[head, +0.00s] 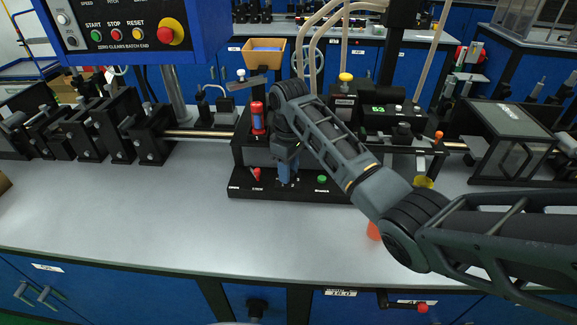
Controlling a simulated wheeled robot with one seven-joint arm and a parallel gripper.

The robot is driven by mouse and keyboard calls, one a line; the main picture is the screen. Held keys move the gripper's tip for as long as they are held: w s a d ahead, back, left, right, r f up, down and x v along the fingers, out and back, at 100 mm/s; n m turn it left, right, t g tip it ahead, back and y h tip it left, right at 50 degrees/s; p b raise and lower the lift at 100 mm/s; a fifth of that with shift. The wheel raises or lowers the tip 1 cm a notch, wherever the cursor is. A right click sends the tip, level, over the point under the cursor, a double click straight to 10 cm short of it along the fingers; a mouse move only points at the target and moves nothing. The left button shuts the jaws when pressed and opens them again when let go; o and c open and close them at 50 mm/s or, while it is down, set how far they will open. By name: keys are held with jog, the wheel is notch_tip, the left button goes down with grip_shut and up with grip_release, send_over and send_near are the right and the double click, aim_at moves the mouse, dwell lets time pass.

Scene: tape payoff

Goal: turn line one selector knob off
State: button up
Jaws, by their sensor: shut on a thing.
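My gripper (285,175) points straight down at the front ledge of a black control panel (240,190). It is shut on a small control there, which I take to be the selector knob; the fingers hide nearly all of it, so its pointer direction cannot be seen. A red-tipped control (256,174) sits just left of my gripper and a green button (322,179) to the right. The white labels on the ledge are too small to read surely.
A red and blue cylinder (258,120) stands close behind left of my gripper. A black row of rollers (120,125) is at left, a black machine with a green display (378,109) at right.

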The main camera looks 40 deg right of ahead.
dwell(0.4)
jog(key=o, duration=1)
jog(key=shift+o, duration=0.2)
jog(key=shift+r, duration=0.1)
notch_tip(320, 180, up, 7)
jog(key=shift+d+f, duration=0.1)
jog(key=shift+d, duration=0.05)
jog(key=shift+r, duration=0.45)
